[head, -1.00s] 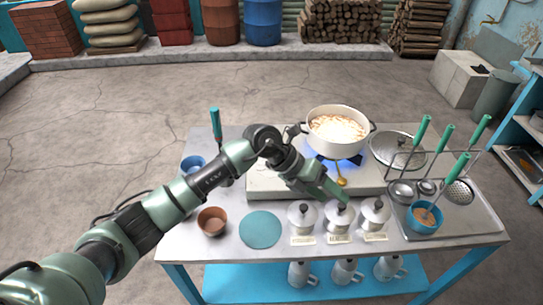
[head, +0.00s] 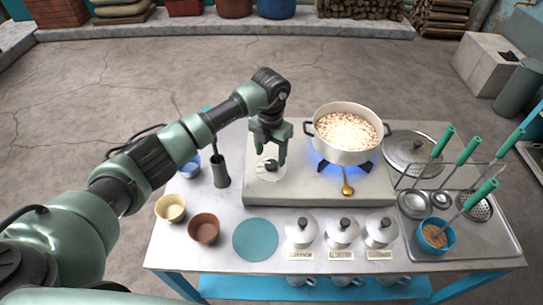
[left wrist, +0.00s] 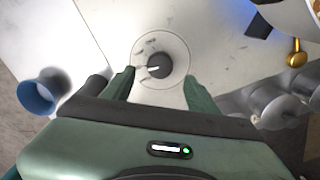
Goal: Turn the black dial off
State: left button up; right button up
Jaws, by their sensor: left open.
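The black dial (left wrist: 158,66) sits on a round white plate with markings, on the top of the pale stove slab (head: 300,197). In the head view the dial (head: 270,166) shows just below my left gripper (head: 268,160). My left gripper is open and points down, with one finger on each side of the dial; the left wrist view shows the dial between the fingertips, and I cannot tell whether they touch it. A white pot (head: 347,133) of simmering pale liquid stands on the burner, with a blue flame (head: 318,160) under it. My right gripper is not in view.
A brass knob (head: 347,188) stands at the slab's front below the pot. A dark cylindrical holder (head: 220,172), a blue cup (head: 190,166) and brown bowl (head: 204,228) are left of the slab. Lidded metal pots (head: 342,232) line the front. A utensil rack (head: 455,215) is at right.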

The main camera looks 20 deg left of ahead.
aim_at(271, 163)
pick_arm(q)
jog(key=f, duration=0.2)
jog(key=shift+w+f, duration=0.25)
jog(key=shift+f, duration=0.15)
jog(key=shift+f+p, duration=0.3)
jog(key=shift+f, duration=0.3)
jog(key=c, duration=1)
jog(key=shift+w, duration=0.1)
grip_shut()
jog(key=shift+f+m+b, duration=0.2)
jog(key=shift+m+b, duration=0.7)
jog(key=shift+b, duration=0.3)
jog(key=m+b, duration=0.9)
jog(key=b, duration=0.1)
jog(key=shift+m, duration=0.4)
jog(key=shift+r+m+b, duration=0.2)
jog(key=shift+m+b, duration=1.65)
jog(key=shift+m, duration=0.35)
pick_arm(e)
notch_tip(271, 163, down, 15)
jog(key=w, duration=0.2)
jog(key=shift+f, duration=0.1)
